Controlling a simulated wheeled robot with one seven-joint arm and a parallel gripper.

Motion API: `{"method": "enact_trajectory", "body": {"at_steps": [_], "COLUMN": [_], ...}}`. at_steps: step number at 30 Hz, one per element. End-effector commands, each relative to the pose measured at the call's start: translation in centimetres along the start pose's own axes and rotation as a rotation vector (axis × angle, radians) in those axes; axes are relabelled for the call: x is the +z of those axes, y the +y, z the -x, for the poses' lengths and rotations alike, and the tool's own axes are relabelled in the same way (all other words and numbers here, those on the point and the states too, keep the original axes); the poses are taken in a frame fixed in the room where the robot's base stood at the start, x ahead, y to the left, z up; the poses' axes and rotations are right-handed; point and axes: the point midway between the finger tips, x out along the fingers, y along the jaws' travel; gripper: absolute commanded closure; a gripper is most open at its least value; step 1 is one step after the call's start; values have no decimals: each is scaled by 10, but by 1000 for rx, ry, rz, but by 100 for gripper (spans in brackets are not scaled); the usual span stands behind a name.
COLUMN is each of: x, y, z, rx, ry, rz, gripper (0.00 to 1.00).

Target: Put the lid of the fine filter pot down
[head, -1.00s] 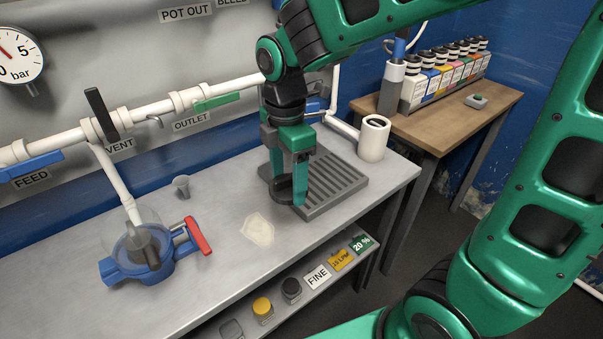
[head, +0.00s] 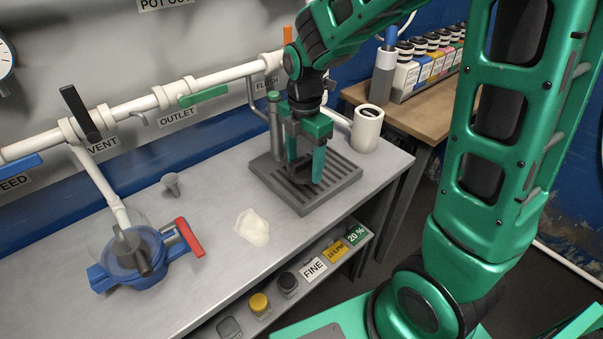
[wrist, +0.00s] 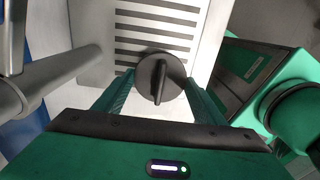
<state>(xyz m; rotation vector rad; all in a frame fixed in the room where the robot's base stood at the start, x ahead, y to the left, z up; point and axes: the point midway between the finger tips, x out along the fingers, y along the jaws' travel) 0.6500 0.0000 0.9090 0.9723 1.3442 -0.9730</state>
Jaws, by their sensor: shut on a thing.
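A round black lid (wrist: 158,78) with a raised bar across its top shows in the wrist view, between the two green fingers of my gripper (wrist: 161,88). The fingers are shut on it. In the head view my gripper (head: 305,167) points down over the grey slatted drain tray (head: 268,180), and the lid is mostly hidden by the fingers. I cannot tell whether the lid touches the slats. A blue-ringed vessel (head: 150,262) with a red lever stands at the bench's left, under the vent pipe.
A white cylinder (head: 366,130) with a dark opening stands behind the tray on the right. A grey pipe (head: 275,125) stands close behind my gripper. A pale filter sheet (head: 252,227) and a small grey funnel (head: 171,184) lie on the bench. The bench's front middle is clear.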

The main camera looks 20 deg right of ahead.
Motion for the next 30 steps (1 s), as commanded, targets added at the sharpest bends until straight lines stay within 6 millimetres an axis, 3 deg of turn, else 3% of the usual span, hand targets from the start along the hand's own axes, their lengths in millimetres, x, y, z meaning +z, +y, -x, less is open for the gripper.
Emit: {"method": "enact_trajectory", "body": {"at_steps": [12, 23, 24, 25, 26, 30], "x": [2, 2, 2, 2, 2, 1], "y": [0, 1, 1, 1, 1, 1], "z": [-41, -44, -44, -44, -44, -43], "rx": [-2, -1, 0, 0, 0, 0], "ry": [0, 0, 0, 0, 0, 0], "rz": [0, 0, 0, 0, 0, 1], "gripper": [63, 63, 29, 22, 17, 17]}}
